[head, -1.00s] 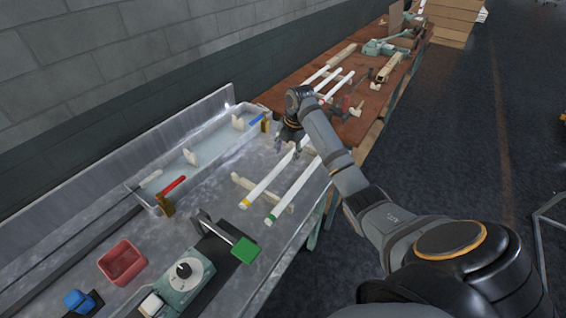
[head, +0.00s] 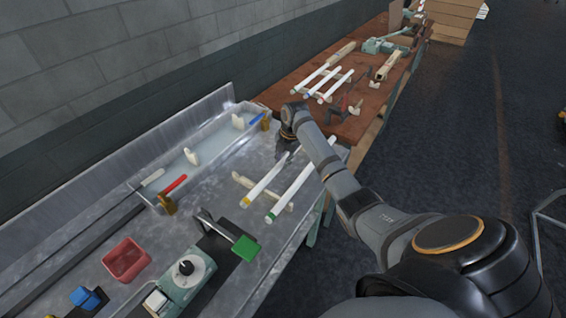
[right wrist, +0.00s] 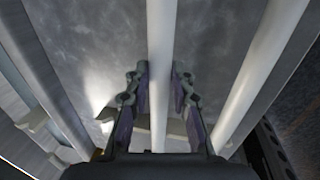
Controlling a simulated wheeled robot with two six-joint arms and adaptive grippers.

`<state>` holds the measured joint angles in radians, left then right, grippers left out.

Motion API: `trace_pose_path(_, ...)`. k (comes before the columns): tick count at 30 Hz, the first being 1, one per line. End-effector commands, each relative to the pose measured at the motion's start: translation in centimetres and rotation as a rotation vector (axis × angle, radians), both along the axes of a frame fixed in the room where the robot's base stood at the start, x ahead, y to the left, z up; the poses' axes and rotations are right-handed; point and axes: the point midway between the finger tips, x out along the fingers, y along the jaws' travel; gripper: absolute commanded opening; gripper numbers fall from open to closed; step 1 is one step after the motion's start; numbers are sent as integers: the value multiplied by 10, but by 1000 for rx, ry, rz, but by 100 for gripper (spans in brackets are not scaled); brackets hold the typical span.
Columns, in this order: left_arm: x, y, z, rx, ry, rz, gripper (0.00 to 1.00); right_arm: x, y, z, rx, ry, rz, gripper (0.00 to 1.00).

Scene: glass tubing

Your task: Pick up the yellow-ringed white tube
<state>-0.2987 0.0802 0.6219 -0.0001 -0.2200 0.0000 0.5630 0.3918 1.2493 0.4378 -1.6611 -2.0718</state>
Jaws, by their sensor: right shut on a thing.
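The white tube with a yellow ring (head: 262,184) lies slanted on the metal bench, its ringed end toward me on a pale wooden rest (head: 240,180). My right gripper (head: 287,153) is at the tube's far part, reaching down from above. In the right wrist view the gripper (right wrist: 158,92) has a finger on each side of the white tube (right wrist: 160,45) and is shut on it. The yellow ring is outside that view. A green-ringed white tube (head: 290,193) lies parallel on the right, apart from the gripper. My left gripper is not in view.
A long shallow tray (head: 208,160) with a red-handled and a blue-handled tool lies left of the tubes. A device with a dial (head: 187,272) and a green pad (head: 245,248) stand nearer. More tubes (head: 325,82) lie on the brown table beyond.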

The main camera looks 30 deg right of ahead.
Motion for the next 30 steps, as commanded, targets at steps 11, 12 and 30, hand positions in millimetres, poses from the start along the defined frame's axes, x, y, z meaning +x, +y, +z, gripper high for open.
trace_pose_path(11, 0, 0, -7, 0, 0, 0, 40, 1, -1, 9, -1, -3, 0, 0)
trace_pose_path(12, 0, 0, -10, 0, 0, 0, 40, 1, -1, 13, -1, -3, 1, 0)
trace_pose_path(30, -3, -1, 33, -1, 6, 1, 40, -86, 61, 124, 0, 3, 3, 0)
